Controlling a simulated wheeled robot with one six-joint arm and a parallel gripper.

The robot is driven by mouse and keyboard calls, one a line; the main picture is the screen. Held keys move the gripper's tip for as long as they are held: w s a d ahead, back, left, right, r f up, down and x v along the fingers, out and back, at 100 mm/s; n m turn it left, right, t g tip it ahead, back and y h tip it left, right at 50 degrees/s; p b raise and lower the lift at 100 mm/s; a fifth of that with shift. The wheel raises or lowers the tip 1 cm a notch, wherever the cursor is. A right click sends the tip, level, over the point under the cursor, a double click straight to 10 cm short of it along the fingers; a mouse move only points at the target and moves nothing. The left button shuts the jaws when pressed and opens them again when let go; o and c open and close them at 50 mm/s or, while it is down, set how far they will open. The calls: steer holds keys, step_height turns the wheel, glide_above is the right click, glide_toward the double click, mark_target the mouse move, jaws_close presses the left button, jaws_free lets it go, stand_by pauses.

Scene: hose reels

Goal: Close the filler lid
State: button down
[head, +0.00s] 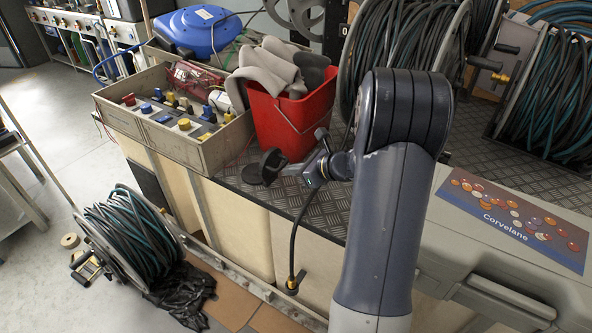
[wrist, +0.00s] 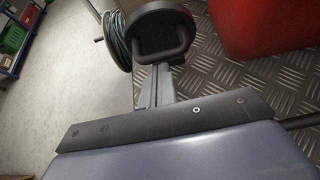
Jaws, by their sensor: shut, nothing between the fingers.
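In the wrist view my gripper (wrist: 155,88) points at the black part. I cannot tell whether they touch.
A red bucket (head: 291,122) of grey gloves stands close behind my gripper. A grey tool tray (head: 193,148) lies to the left. A hose with a brass end (head: 293,250) hangs below my wrist. A hose reel (head: 130,235) stands on the floor.

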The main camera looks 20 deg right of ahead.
steer(key=shift+r, duration=0.15)
steer(key=shift+r+p, duration=0.1)
steer(key=shift+p, duration=0.45)
steer(key=shift+w+a+p, duration=0.15)
steer(key=shift+p, duration=0.25)
